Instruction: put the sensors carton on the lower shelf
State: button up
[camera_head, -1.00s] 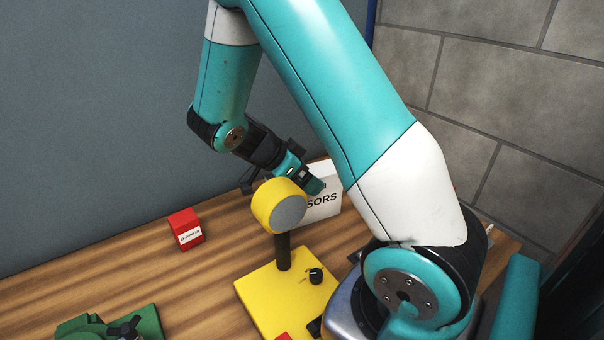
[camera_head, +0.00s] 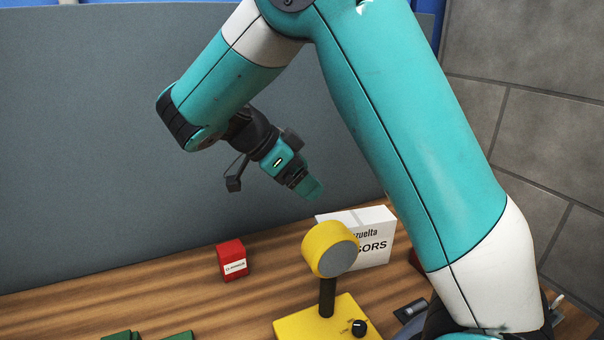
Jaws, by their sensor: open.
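The sensors carton (camera_head: 376,252) is a white box with black lettering ending in "SORS". It stands on the wooden bench, and the yellow round-headed device partly covers its left front. My gripper (camera_head: 311,190) is above and to the left of the carton, pointing down to the right, apart from it. The gripper holds nothing that I can see, and its jaws are open. No lower shelf can be made out in this view.
The yellow device (camera_head: 331,249) rises on a post from a yellow base (camera_head: 310,326) in front of the carton. A small red box (camera_head: 233,260) stands to its left on the bench (camera_head: 140,287). Green parts (camera_head: 125,335) show at the bottom edge. A grey panel (camera_head: 90,150) closes the back.

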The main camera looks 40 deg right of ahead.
jog(key=t+y+p, duration=0.4)
jog(key=y, duration=0.4)
send_near(356, 217)
jog(key=f, duration=0.2)
jog(key=f+p, duration=0.1)
jog(key=f, duration=0.3)
jog(key=shift+w+a+f, duration=0.1)
jog(key=shift+w+f, duration=0.25)
jog(key=shift+f, duration=0.05)
jog(key=shift+s+f+p, duration=0.15)
jog(key=shift+f+p, duration=0.35)
jog(key=shift+f, duration=0.85)
jog(key=shift+s+f+p, duration=0.1)
jog(key=shift+f+p, duration=0.35)
jog(key=shift+f, duration=0.9)
grip_shut()
